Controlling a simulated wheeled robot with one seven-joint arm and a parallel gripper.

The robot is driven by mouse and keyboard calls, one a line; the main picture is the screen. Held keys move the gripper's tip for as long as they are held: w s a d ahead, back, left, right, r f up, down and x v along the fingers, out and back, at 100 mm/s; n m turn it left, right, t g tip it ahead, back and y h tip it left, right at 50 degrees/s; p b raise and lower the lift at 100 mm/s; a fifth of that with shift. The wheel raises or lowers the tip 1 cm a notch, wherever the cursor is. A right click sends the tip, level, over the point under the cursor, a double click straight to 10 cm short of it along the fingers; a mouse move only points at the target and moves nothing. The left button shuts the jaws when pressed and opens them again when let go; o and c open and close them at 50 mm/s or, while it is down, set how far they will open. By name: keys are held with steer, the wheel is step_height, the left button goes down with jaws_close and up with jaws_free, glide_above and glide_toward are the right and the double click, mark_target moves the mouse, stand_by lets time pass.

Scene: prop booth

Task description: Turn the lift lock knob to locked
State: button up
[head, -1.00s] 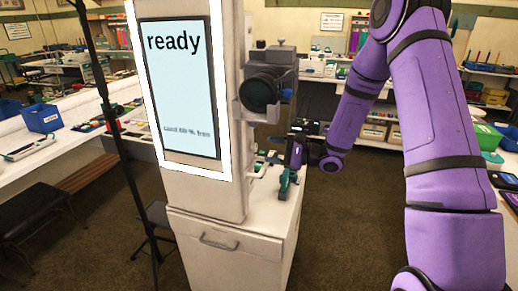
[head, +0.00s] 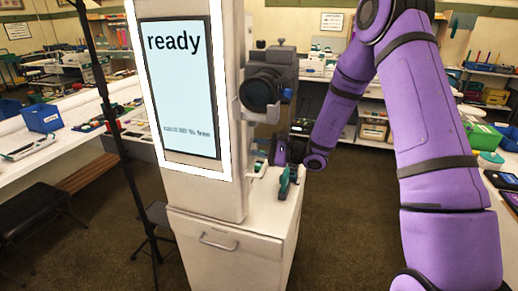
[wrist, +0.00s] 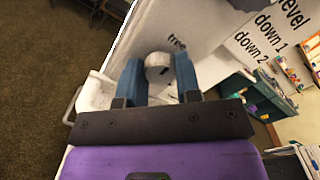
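The lift lock knob (wrist: 157,66) is a small round pale knob with a dark mark, on a white panel in the wrist view. The word "free" is printed just above and right of it. My gripper (wrist: 159,72) is open, its two blue fingers on either side of the knob. The fingers look close to the knob's sides; I cannot tell whether they touch it. In the head view my gripper (head: 281,153) is at the side of the white booth column (head: 237,105), partly hidden, and the knob cannot be made out there.
A sign (wrist: 262,38) reading "level", "down 1", "down 2" is right of the knob. The booth's screen (head: 182,90) reads "ready". A camera (head: 265,85) juts from the column above my gripper. A white cabinet (head: 235,250) stands below.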

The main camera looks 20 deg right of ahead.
steer(key=shift+m, duration=0.3)
steer(key=m, duration=1.7)
steer(key=shift+f+m+t, duration=0.1)
steer(key=shift+m+t, duration=0.2)
steer(key=shift+t, duration=0.1)
stand_by(0.3)
steer(key=o, duration=0.9)
steer(key=v, duration=1.1)
